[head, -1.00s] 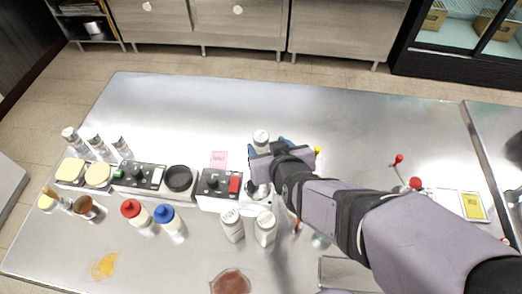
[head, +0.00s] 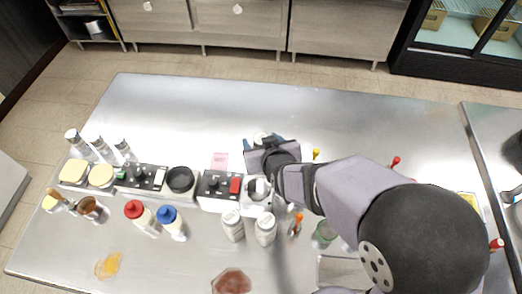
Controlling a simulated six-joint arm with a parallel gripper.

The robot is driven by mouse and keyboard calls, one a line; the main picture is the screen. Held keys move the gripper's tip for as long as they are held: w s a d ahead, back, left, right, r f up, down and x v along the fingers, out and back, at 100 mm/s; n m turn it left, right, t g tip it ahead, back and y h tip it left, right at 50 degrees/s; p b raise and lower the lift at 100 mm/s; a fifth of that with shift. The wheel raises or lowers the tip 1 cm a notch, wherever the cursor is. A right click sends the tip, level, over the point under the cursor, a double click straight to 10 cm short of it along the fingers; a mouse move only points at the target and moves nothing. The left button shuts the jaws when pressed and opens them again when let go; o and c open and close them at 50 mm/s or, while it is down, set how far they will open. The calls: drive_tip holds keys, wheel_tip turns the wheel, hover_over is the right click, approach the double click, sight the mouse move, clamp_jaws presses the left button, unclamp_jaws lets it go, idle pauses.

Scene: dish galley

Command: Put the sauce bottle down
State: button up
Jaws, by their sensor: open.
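My gripper (head: 263,141) is open over the back middle of the steel counter, with its blue fingers on either side of a white-topped item (head: 260,137). My wrist covers most of this item, so I cannot tell if it is the sauce bottle or if a finger touches it. A red-capped bottle (head: 140,216) and a blue-capped bottle (head: 172,222) stand at the left front. Two white-capped containers (head: 232,224) stand in front of my gripper.
A row of small appliances (head: 219,190) and a black bowl (head: 181,182) lies left of my gripper. Several clear bottles (head: 100,147) stand at the far left. A pink card (head: 220,161) lies near my gripper. The counter's back strip (head: 230,105) is clear.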

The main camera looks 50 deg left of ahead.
drive_tip(key=shift+a+f, duration=0.1)
drive_tip(key=shift+c, duration=0.6)
clamp_jaws()
drive_tip(key=shift+f, duration=0.1)
